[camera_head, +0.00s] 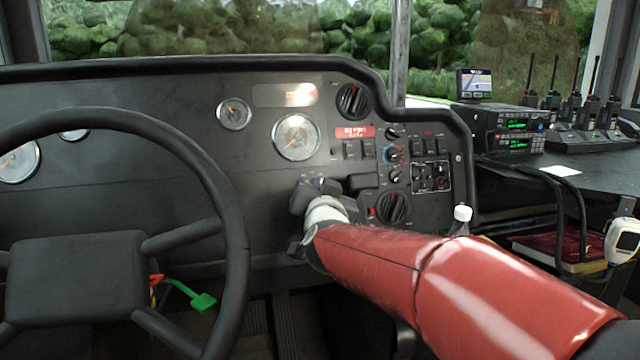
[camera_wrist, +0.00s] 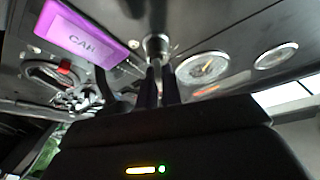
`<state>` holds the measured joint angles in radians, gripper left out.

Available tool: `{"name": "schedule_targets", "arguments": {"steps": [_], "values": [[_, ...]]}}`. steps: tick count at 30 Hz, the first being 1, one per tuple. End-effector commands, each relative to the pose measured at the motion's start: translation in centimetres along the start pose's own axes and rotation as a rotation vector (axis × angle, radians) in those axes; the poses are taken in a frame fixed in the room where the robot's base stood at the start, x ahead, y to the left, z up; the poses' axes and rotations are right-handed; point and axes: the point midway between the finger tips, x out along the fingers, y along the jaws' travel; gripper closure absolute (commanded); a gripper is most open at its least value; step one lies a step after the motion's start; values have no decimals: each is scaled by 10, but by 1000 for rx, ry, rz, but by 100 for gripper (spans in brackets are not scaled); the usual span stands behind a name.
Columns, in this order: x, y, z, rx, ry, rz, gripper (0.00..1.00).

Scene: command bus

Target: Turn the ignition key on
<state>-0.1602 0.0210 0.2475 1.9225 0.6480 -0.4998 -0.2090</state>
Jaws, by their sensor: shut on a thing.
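The dashboard (camera_head: 130,190) has an ignition lock, which shows in the wrist view as a round metal collar (camera_wrist: 157,46). My gripper (camera_head: 318,187) reaches to the dash, right of the steering wheel. In the wrist view, my two dark fingers (camera_wrist: 157,80) are close together with their tips at the collar. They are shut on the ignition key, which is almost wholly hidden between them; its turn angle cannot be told. In the head view, my gripper and arm cover the lock and key.
The steering wheel (camera_head: 228,210) stands left of my arm. A green tag (camera_head: 203,301) hangs low behind it. Round gauges (camera_head: 297,137), switches and black knobs (camera_head: 394,207) crowd the dash near my gripper.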

Motion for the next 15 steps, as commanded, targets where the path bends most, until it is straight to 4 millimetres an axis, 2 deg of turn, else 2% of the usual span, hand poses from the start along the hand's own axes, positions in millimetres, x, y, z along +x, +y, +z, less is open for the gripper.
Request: {"name": "schedule_targets", "arguments": {"steps": [6, 15], "values": [[0, -2, -1, 110, -5, 49, 100], [0, -1, 0, 180, -2, 80, 100]]}}
